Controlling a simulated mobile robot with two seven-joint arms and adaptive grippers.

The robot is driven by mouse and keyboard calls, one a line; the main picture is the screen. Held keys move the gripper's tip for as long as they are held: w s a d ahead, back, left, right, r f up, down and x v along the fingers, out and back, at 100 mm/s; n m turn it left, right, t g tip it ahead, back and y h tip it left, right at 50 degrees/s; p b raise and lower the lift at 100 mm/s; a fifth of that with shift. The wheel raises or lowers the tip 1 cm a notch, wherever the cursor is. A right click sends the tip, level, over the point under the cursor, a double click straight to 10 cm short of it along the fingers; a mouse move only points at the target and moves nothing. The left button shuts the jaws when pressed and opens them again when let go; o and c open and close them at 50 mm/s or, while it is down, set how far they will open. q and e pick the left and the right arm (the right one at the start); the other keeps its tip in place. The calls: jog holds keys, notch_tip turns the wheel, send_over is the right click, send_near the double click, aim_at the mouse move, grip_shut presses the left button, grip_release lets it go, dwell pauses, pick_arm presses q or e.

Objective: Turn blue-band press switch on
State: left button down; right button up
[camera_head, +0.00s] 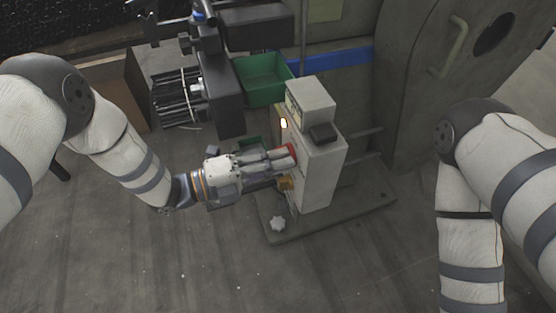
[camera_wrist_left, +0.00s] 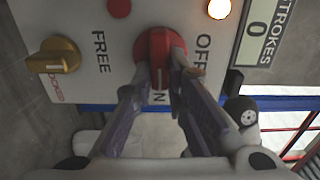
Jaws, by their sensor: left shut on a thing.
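The red rotary switch (camera_wrist_left: 158,48) is on the press's pale control panel (camera_wrist_left: 105,20), between the OFF label at its right and a partly covered label ending in N below it. A pale mark on the knob faces that lower label. My left gripper (camera_wrist_left: 165,80) has a finger on each side of the switch and is shut on it. In the head view, my left gripper (camera_head: 268,162) reaches from the left to the red switch (camera_head: 291,152) on the grey press (camera_head: 318,170). Which press carries a blue band is unclear. My right gripper is out of view.
A yellow knob (camera_wrist_left: 55,56) with FREE and LOCKED labels sits beside the switch. A lamp (camera_wrist_left: 219,8) glows, and the strokes counter (camera_wrist_left: 256,28) reads 0. A green bin (camera_head: 264,78) and black machinery (camera_head: 215,85) stand behind my left arm. Floor in front is clear.

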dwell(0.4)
pick_arm(q)
jog(key=c, duration=1.6)
grip_release()
jog(key=v, duration=1.2)
